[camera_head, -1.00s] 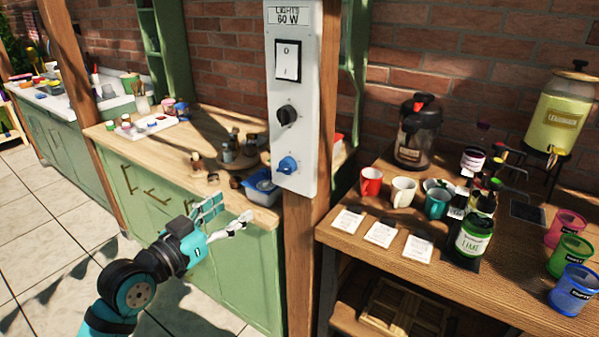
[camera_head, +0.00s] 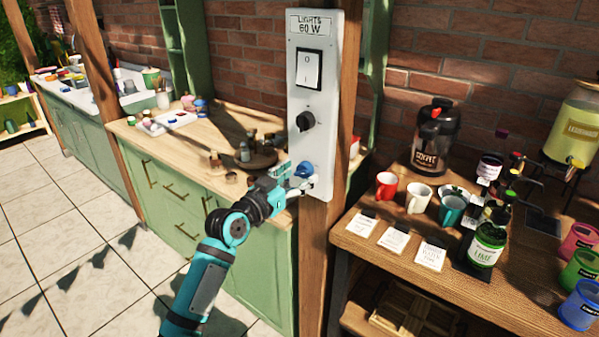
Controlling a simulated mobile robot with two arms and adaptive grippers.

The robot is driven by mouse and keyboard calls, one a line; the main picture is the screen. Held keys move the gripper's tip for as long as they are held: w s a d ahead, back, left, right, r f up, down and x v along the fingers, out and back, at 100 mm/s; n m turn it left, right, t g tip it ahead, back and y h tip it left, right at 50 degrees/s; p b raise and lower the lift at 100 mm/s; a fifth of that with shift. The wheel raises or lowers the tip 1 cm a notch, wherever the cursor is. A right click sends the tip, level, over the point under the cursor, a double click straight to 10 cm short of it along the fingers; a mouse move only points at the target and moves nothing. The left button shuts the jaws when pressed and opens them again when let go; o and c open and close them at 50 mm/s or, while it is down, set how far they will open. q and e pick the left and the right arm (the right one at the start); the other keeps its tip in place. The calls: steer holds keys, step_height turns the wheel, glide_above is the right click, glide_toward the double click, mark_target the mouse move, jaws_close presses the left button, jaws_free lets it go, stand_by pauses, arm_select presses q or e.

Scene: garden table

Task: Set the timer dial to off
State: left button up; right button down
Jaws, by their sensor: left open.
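A white control panel (camera_head: 326,75) is fixed to a wooden post. It carries a label reading "LIGHTS 60 W", a rocker switch (camera_head: 309,69) marked 0 and I, a black dial (camera_head: 305,121) and, lowest, a blue dial (camera_head: 304,169). Which dial is the timer I cannot read. My left gripper (camera_head: 297,181) is open at the lower part of the panel, with its fingers close around or beside the blue dial. The fingers partly cover the dial, and I cannot tell whether they touch it. My right gripper is not in view.
A wooden table (camera_head: 372,255) on the right holds a black dispenser (camera_head: 432,138), several mugs, cards, a lime jar (camera_head: 487,245) and coloured cups. A green cabinet with a wooden counter (camera_head: 190,150) stands behind my left arm. Tiled floor lies open at the left.

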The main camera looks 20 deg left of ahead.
arm_select(q)
steer(key=shift+w+d, duration=0.2)
steer(key=shift+w, duration=0.25)
steer(key=c, duration=1.2)
steer(key=shift+o, duration=0.2)
steer(key=shift+n, duration=0.3)
